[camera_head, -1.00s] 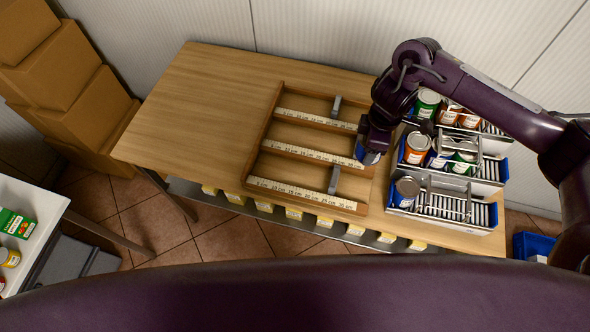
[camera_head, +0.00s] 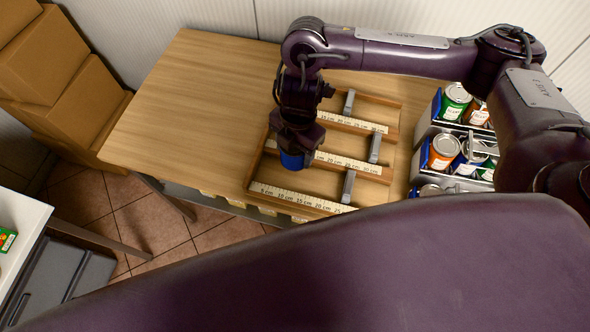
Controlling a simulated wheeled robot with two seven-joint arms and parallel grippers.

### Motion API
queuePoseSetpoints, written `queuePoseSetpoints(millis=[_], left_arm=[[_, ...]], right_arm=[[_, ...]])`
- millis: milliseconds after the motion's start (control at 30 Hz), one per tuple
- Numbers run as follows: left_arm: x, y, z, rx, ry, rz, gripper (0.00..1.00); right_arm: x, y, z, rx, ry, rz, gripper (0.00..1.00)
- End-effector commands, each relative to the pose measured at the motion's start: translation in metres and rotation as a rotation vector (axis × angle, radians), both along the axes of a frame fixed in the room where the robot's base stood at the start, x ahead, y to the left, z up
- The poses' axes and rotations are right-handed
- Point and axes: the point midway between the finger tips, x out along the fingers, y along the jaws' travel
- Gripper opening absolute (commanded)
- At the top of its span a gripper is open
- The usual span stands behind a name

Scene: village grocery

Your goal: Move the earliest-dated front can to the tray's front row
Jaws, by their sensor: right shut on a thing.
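My right gripper (camera_head: 296,145) points down over the left part of the wooden tray (camera_head: 322,183), shut on a blue can (camera_head: 291,161). The can is above the space between the middle and front ruler strips; I cannot tell whether it touches the tray floor. Its label and date are hidden. The tray has several rows edged with ruler strips, and grey blocks (camera_head: 348,186) stand in them. Cans stand in the racks at right: a green one (camera_head: 455,102), an orange one (camera_head: 444,152) and a blue-labelled one (camera_head: 468,158). Their dates are too small to read. My left gripper is not in view.
The wooden table (camera_head: 190,95) is clear left of the tray. The can racks (camera_head: 424,125) stand at its right, partly covered by my right arm. Cardboard boxes (camera_head: 60,90) are stacked at the far left, and a white counter (camera_head: 22,215) is at lower left.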

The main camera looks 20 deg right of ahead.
Motion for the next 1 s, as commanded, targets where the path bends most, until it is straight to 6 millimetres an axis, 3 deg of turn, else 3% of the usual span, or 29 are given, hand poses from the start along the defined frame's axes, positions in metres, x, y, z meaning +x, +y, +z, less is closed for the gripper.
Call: queuePoseSetpoints(millis=[33,100,300,467,667,1000], left_arm=[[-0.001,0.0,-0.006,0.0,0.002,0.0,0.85],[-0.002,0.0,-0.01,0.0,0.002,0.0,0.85],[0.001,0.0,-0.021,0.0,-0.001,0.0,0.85],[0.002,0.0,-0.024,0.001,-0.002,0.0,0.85],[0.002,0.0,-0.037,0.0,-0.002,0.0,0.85],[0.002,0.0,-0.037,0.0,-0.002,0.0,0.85]], right_arm=[[-0.002,0.001,-0.019,0.002,0.008,-0.003,0.3],[-0.002,0.001,-0.037,0.002,0.008,-0.004,0.3],[0.0,0.001,-0.072,0.002,0.002,-0.003,0.3],[0.0,0.001,-0.083,0.002,0.0,-0.002,0.3],[0.0,0.001,-0.113,0.002,0.002,-0.003,0.3],[0.001,0.0,-0.115,0.0,-0.002,-0.001,0.3]])
